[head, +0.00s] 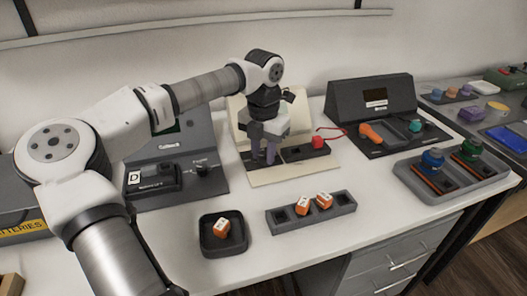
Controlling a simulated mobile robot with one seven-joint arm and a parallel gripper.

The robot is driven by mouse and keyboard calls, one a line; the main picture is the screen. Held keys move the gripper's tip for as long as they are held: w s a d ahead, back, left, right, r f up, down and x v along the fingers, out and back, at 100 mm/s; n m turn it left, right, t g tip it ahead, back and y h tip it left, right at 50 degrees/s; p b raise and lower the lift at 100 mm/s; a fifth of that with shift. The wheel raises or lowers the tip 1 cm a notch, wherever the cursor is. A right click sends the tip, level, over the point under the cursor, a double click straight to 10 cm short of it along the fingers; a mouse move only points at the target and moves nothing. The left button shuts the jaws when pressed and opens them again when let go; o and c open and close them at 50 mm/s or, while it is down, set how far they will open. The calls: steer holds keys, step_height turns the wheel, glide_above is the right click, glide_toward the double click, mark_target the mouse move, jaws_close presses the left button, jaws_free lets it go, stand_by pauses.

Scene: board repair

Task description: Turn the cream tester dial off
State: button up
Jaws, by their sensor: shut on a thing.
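The cream tester (240,105) stands on the bench behind my gripper, with a pale base plate (290,174) and a dark strip along its front. My gripper (263,160) points down over the left part of that strip. Its fingers are closed around the tester's dial. The dial itself is hidden by the fingers, so I cannot see which way it points. A red block (320,142) sits at the right end of the dark strip, with a red wire beside it.
A grey tester (195,135) stands to the left and a black tester (365,95) to the right. In front are a small tray (205,249) with an orange cube, a slotted tray (345,209) with orange cubes, and a grey tray (465,187) with blue and green knobs.

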mark_target(263, 156)
steer(key=shift+n, duration=0.5)
steer(key=o, duration=1)
step_height(263, 156, up, 14)
steer(key=shift+f+p, duration=0.1)
steer(key=shift+p, duration=0.55)
